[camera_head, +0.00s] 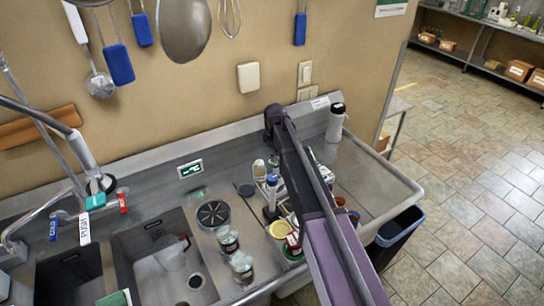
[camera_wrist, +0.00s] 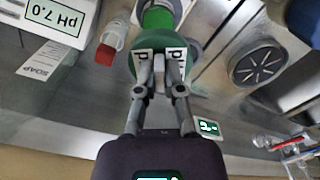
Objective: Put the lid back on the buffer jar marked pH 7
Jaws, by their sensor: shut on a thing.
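In the wrist view, my gripper (camera_wrist: 160,60) is shut on a round green lid (camera_wrist: 137,68). White label patches with a partly hidden "p" show on both sides of the fingers. A green cylindrical body (camera_wrist: 158,18) shows just beyond the lid; I cannot tell whether the two touch.
A small tube with a red cap (camera_wrist: 106,54) lies beside the lid. A dark round strainer (camera_head: 213,213) and glass jars (camera_head: 228,240) stand left of my arm. A sink (camera_head: 165,260) is further left. A white flask (camera_head: 336,122) stands at the back; the counter's right end is clear.

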